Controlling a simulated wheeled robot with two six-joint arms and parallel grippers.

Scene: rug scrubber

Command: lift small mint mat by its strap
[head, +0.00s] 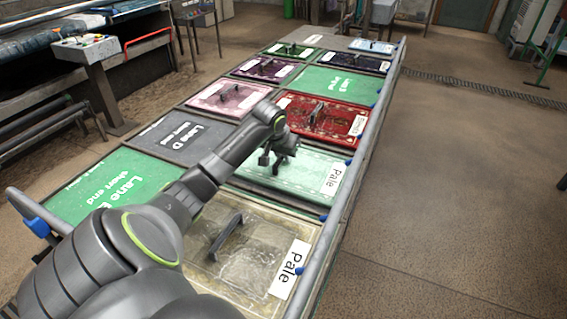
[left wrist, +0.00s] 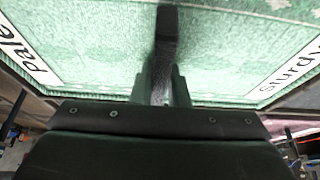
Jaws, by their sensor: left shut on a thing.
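The small mint mat (head: 310,178) has a pale patterned border and a white "Pale" label at its right end. It lies in its lane of the long table, and I cannot tell whether it is raised at all. My left gripper (head: 279,157) is over the middle of the mat, shut on its dark strap. In the left wrist view the mint mat (left wrist: 90,40) fills the top, with "Pale" at left and "Sturdy" at right. The dark strap (left wrist: 167,28) runs down between the fingers of my left gripper (left wrist: 160,82). My right gripper is not in view.
A beige mat (head: 258,250) with a strap and "Pale" label lies nearer. A red mat (head: 325,117) lies just beyond. Pink (head: 228,96) and purple (head: 266,68) mats lie farther off. A grey "Lane D" panel (head: 185,135) is at left. A metal rail (head: 362,150) edges the right side; floor beyond is clear.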

